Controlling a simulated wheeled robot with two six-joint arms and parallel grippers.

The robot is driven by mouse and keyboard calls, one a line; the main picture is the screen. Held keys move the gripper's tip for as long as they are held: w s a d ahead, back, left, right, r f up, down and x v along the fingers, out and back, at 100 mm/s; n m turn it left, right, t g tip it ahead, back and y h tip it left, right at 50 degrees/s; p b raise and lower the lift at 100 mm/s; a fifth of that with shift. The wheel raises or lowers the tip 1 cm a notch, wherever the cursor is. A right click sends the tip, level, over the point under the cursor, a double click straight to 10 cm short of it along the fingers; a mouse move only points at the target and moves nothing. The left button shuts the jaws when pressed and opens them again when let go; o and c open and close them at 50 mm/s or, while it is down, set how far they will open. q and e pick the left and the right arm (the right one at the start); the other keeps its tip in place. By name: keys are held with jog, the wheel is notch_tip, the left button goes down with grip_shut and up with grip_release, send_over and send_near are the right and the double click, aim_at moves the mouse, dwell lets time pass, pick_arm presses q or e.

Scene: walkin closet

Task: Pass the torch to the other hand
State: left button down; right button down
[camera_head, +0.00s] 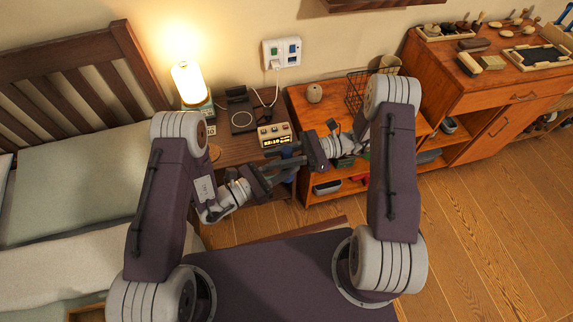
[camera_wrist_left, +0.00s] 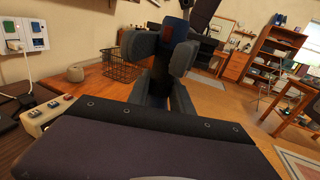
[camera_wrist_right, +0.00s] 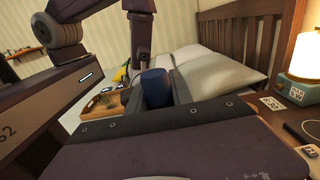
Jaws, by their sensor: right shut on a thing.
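The torch is a dark blue cylinder with a small red patch. In the left wrist view the torch (camera_wrist_left: 176,33) shows between the grey fingers of my left gripper (camera_wrist_left: 160,55), which stand apart. In the right wrist view the torch (camera_wrist_right: 155,86) shows as a rounded blue end beyond the gripper body. In the head view my right gripper (camera_head: 299,156) is shut on the torch, and my left gripper (camera_head: 267,177) faces it from the lower left, close by. The torch is mostly hidden by the fingers there. I cannot tell whether the left fingers touch it.
Behind the grippers is a nightstand with a lit lamp (camera_head: 190,82) and a beige control box (camera_head: 275,134). An orange shelf (camera_head: 296,92) with a wire basket (camera_head: 357,88) stands to the right. A bed (camera_head: 75,165) is at the left. Open wooden floor (camera_head: 480,215) lies at the right.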

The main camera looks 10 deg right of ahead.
jog(key=c, duration=1.1)
grip_release()
jog(key=shift+o, duration=0.2)
jog(key=w+d, duration=0.1)
jog(key=d, duration=1.1)
jog(key=s+d+f+n+g+h, duration=0.25)
jog(key=s+f+n+h, duration=0.35)
jog(key=s+f+h, duration=0.5)
notch_tip(320, 180, up, 10)
jog(key=a+n+t+h, duration=0.1)
jog(key=n+t+h, duration=0.4)
jog(key=n, duration=0.5)
jog(key=shift+w+a+n+h, duration=0.35)
jog(key=shift+w+n+h, duration=0.05)
jog(key=shift+h, duration=0.5)
